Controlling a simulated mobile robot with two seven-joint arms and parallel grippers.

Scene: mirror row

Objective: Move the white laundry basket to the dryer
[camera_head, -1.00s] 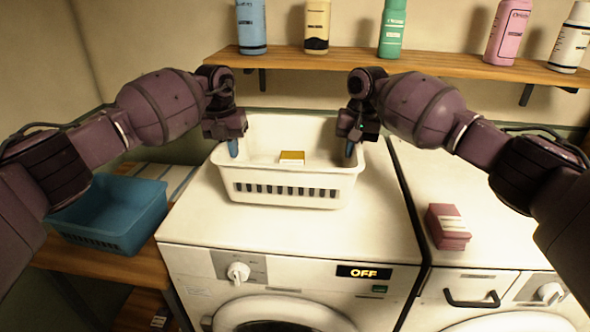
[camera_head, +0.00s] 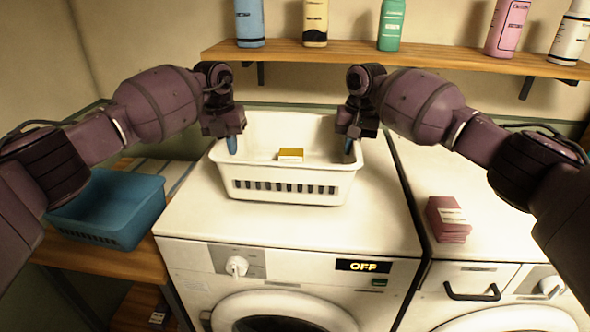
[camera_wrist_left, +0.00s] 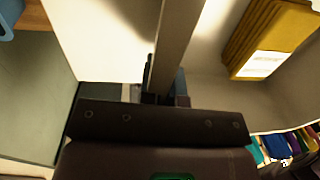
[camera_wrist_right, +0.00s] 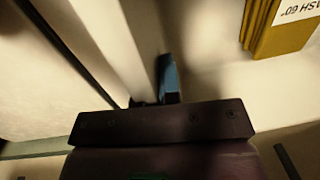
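The white laundry basket (camera_head: 290,187) sits on top of the left front-loading machine (camera_head: 300,228), whose display reads OFF. A yellow item with a white label (camera_head: 290,154) lies inside it. My left gripper (camera_head: 232,146) is at the basket's left side, shut on the wall, which runs between its fingers in the left wrist view (camera_wrist_left: 170,60). My right gripper (camera_head: 348,146) is shut on the right wall, seen in the right wrist view (camera_wrist_right: 140,50). I cannot tell which machine is the dryer. The basket's underside is hidden.
A blue basket (camera_head: 110,215) stands on a wooden bench (camera_head: 130,258) at left. A shelf (camera_head: 400,60) with several bottles runs above the machines.

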